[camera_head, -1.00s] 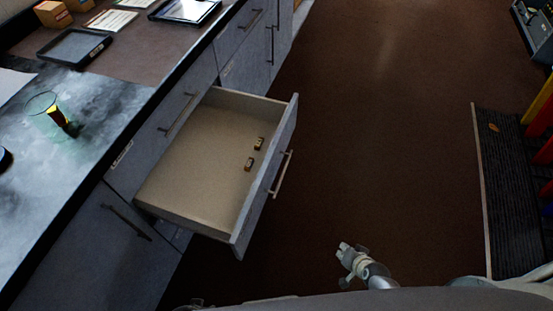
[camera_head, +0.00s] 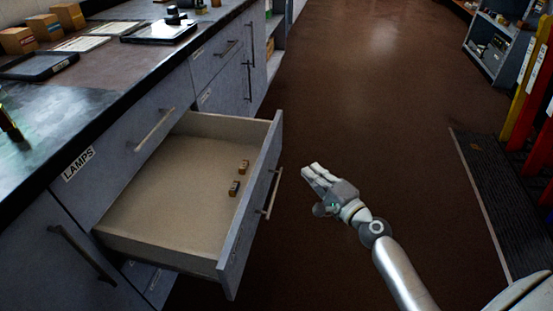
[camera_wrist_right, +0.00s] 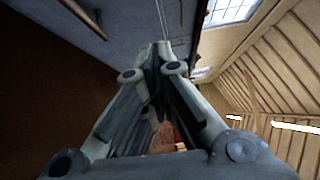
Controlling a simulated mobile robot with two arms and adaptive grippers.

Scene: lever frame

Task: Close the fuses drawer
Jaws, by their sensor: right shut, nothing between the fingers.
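The fuses drawer (camera_head: 160,195) is pulled well out of the grey cabinet in the head view. Two small fuses (camera_head: 238,178) lie inside near its front panel (camera_head: 250,215). A bar handle (camera_head: 272,194) is on the outside of that panel. My right gripper (camera_head: 308,170) is shut and empty, to the right of the handle and apart from it. In the right wrist view the fingers (camera_wrist_right: 152,50) meet at their tips, and a bar handle (camera_wrist_right: 84,18) on a panel shows at upper left. My left gripper is not in view.
Above the drawer is a shut drawer labelled LAMPS (camera_head: 135,140). The countertop (camera_head: 75,110) holds trays, papers and boxes. Brown floor (camera_head: 350,100) is clear right of the drawer. A dark mat (camera_head: 490,190) and a shelf unit (camera_head: 495,45) stand farther right.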

